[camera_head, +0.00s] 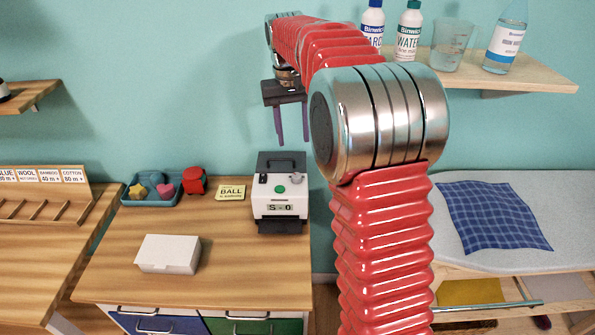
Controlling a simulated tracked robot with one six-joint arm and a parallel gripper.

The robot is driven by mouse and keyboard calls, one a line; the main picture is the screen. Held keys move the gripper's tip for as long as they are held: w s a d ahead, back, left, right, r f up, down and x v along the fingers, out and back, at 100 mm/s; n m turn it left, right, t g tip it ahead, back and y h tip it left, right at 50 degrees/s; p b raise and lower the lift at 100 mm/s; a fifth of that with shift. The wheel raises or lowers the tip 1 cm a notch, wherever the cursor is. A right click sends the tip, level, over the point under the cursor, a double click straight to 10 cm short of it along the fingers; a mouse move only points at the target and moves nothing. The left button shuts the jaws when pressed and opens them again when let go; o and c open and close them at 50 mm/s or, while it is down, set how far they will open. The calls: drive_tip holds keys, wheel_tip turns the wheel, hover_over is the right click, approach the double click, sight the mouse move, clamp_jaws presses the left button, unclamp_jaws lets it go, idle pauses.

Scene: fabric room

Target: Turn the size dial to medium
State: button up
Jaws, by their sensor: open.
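A white machine with a grey top (281,196) stands at the back right of the wooden table. Its front panel has a round grey knob (297,178), a green button (280,189) and a small black control (263,178). Its display (281,208) reads "S - 0". I cannot tell for certain which control is the size dial, or its pointer position. My gripper (292,138) is open and empty, its two purple fingers pointing down in the air above the machine, apart from it.
A blue tray of colourful shapes (148,202), a red object (194,181), a yellow "BALL" card (231,192) and a white box (168,254) are on the table (240,265). A shelf (530,77) with bottles and an ironing board (500,258) lie right.

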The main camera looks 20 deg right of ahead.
sight(297, 176)
drive_tip(key=f, duration=1.3)
drive_tip(key=shift+s+d+f, duration=0.1)
drive_tip(key=shift+d+f, duration=0.1)
drive_tip(key=shift+d, duration=0.15)
